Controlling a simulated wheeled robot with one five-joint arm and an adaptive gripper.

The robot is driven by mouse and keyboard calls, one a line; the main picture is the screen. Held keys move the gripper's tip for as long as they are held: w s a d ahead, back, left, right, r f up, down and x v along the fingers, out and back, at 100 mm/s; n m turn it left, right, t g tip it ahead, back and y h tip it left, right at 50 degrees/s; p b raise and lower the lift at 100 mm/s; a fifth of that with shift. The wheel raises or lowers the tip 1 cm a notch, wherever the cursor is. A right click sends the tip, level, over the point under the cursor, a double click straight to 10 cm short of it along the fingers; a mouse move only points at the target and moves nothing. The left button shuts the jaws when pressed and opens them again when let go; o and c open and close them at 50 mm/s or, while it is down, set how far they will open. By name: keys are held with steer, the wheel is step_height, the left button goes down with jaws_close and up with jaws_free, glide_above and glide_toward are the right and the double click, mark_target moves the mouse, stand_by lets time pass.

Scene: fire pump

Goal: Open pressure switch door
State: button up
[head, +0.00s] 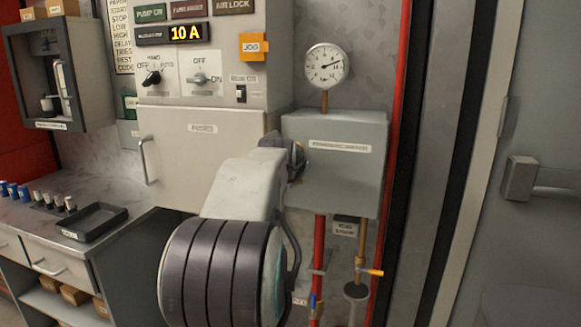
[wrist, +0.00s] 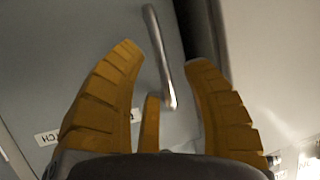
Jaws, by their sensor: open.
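The pressure switch box (head: 345,180) is a grey wall cabinet below the round gauge in the head view, with a white label across its front. Its door looks closed. In the wrist view the grey door (wrist: 75,45) fills the left side, and part of its label shows beside the left finger. A metal bar handle (wrist: 160,55) stands near the door's right edge. In the head view my arm hides the box's left part and the handle.
The larger control panel door (head: 190,165) with its own handle is left of the box. A pressure gauge (head: 326,66) stands on top. Red pipes and an orange-handled valve (head: 369,272) are below. A counter with a black tray (head: 94,222) is at left.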

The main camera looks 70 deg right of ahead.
steer(key=shift+w+d+f, duration=0.1)
steer(key=shift+d+f, duration=0.1)
steer(key=shift+d, duration=0.35)
steer(key=shift+c, duration=0.3)
jaws_close()
